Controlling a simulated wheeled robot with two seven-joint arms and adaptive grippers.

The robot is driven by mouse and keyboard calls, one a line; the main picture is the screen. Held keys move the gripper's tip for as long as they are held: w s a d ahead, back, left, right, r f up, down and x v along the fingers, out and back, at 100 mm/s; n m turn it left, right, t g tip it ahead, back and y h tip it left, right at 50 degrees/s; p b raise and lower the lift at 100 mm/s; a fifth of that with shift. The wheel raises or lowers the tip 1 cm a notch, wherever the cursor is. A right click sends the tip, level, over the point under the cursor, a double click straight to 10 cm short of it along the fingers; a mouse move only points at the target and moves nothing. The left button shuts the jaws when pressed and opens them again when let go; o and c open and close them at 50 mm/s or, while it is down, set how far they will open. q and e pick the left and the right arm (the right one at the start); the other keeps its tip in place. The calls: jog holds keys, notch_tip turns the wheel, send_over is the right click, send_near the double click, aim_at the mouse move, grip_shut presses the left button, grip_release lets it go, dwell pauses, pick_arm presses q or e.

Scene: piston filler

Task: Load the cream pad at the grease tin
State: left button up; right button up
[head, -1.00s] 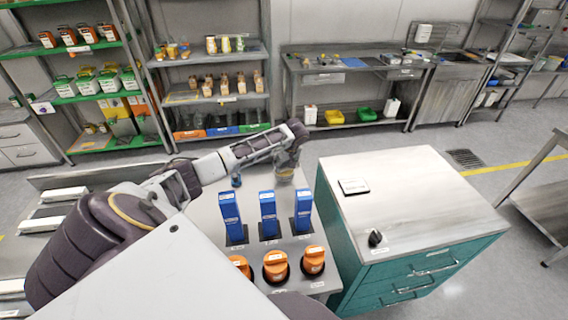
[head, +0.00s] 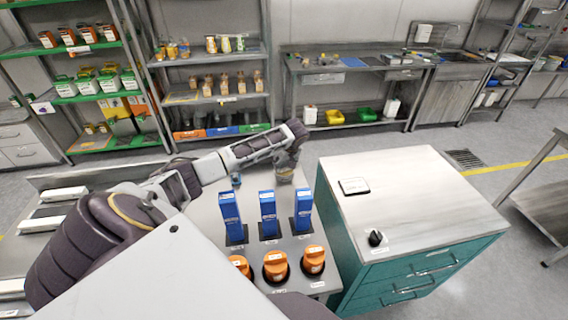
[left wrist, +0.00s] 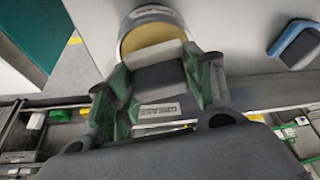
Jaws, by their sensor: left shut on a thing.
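The grease tin (head: 284,176) stands at the far end of the grey bench, partly hidden by my left gripper (head: 290,164). In the left wrist view the tin (left wrist: 146,14) is a round metal can with yellowish grease (left wrist: 150,38) inside. My left gripper (left wrist: 158,88) has green fingers shut on the pad's dark grey block. The cream pad (left wrist: 158,54) is at the block's far side, over the tin's opening. I cannot tell whether it touches the grease. A GREASE label (left wrist: 159,111) shows below the block. My right gripper is not in view.
Three blue upright items (head: 268,213) and three orange-capped items (head: 276,266) stand in the bench nearer me. A small blue item (head: 236,180) is left of the tin. A teal drawer cabinet (head: 405,215) stands close on the right, its top mostly clear.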

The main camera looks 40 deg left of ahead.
pick_arm(q)
jog(key=shift+f, duration=0.25)
dwell(0.4)
jog(key=shift+f, duration=0.2)
dwell(0.3)
jog(key=shift+f, duration=0.15)
dwell(0.6)
jog(key=shift+r+p, duration=1.5)
jog(key=shift+p, duration=0.1)
jog(key=shift+r+p, duration=0.95)
jog(key=shift+p, duration=0.1)
jog(key=shift+r, duration=1.15)
jog(key=shift+w+d, duration=0.1)
